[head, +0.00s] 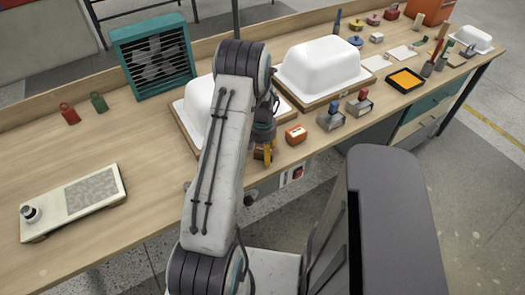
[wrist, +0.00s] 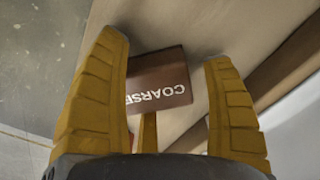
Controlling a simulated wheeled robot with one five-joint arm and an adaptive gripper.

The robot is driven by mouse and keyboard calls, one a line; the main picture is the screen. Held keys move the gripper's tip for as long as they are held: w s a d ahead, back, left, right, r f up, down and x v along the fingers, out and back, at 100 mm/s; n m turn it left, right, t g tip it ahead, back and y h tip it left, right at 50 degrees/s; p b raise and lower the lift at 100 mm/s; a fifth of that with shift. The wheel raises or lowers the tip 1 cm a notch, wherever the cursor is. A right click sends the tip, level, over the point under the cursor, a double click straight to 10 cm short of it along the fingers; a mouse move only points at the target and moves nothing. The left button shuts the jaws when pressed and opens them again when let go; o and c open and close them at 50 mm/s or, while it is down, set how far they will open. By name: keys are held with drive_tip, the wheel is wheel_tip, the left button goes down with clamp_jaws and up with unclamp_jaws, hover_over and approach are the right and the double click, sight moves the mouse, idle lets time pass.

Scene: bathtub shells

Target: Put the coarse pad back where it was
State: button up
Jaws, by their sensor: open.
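The coarse pad (wrist: 160,77) is a dark brown block with the white word COARSE on its face. In the wrist view it lies between the two yellow fingers of my gripper (wrist: 170,95), nearer the left finger, with a gap to the right finger. My gripper is open. In the head view my gripper (head: 266,150) is low at the front edge of the bench, and a small brown part of the pad (head: 259,154) shows beside its fingers. My arm hides much of that area.
An orange block (head: 295,134) sits just right of my gripper, with grey blocks with coloured knobs (head: 331,118) beyond. White tub shells (head: 325,65) stand on boards behind. A teal fan (head: 153,55) is at the back left.

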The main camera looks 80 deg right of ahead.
drive_tip(key=shift+r, duration=0.15)
wheel_tip(320, 180, up, 12)
drive_tip(key=b, duration=0.1)
idle(0.6)
